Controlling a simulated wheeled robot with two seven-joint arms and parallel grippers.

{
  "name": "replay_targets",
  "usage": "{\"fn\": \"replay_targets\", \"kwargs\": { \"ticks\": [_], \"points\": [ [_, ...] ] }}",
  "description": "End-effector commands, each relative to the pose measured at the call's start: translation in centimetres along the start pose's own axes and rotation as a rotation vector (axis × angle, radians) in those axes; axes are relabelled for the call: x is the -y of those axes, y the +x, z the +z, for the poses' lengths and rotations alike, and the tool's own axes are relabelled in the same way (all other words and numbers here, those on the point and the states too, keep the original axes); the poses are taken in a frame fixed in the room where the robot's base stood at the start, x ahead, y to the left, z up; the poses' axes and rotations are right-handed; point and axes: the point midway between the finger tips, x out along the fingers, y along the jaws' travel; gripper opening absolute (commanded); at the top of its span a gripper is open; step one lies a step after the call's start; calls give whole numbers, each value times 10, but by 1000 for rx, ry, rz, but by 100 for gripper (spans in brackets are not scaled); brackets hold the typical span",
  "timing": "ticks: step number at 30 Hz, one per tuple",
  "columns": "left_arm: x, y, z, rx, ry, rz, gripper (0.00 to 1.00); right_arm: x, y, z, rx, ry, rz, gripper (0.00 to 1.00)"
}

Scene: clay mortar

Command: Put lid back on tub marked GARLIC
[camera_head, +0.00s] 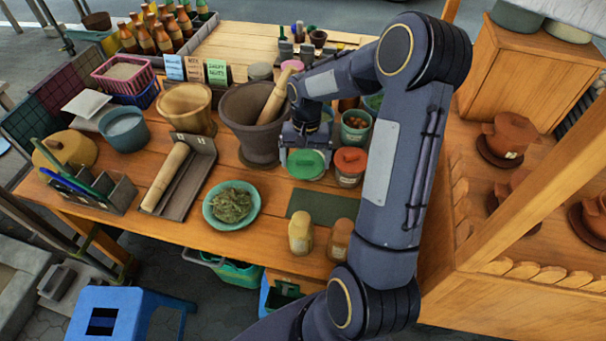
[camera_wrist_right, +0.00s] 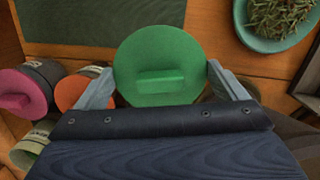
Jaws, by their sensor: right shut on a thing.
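A round green lid (camera_head: 304,165) with a bar handle is at my right gripper (camera_head: 306,153), near the middle of the table, just in front of the stone mortar. In the right wrist view the same lid (camera_wrist_right: 165,52) sits between the two fingers, and the gripper (camera_wrist_right: 162,74) is shut on it. What lies directly under the lid is hidden. A tub with a red lid (camera_head: 350,160) stands right beside it. An open green tub (camera_head: 356,127) stands behind that, partly hidden by my arm. I cannot read GARLIC on any tub. My left gripper is not in view.
The stone mortar (camera_head: 247,110) with its pestle stands close behind and left. A pink-lidded tub (camera_wrist_right: 22,97) shows in the wrist view.

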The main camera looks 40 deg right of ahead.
Motion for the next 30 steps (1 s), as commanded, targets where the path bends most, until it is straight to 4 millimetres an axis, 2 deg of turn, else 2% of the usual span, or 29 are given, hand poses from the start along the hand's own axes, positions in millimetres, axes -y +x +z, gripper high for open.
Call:
{"fn": "replay_targets", "kwargs": {
  "ticks": [1, 6, 12, 20, 30],
  "points": [
    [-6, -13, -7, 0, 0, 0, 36, -2, -15, -14, -1, -50, 6, 70],
    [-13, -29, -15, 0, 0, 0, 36, -10, -33, -50, 1, -228, 28, 70],
    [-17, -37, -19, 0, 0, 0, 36, -17, -42, -73, 4, -351, 45, 70],
    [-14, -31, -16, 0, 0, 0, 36, -19, -33, -76, 6, -371, 48, 70],
    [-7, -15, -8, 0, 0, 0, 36, -19, -2, -80, 5, -369, 48, 70]
  ]
}}
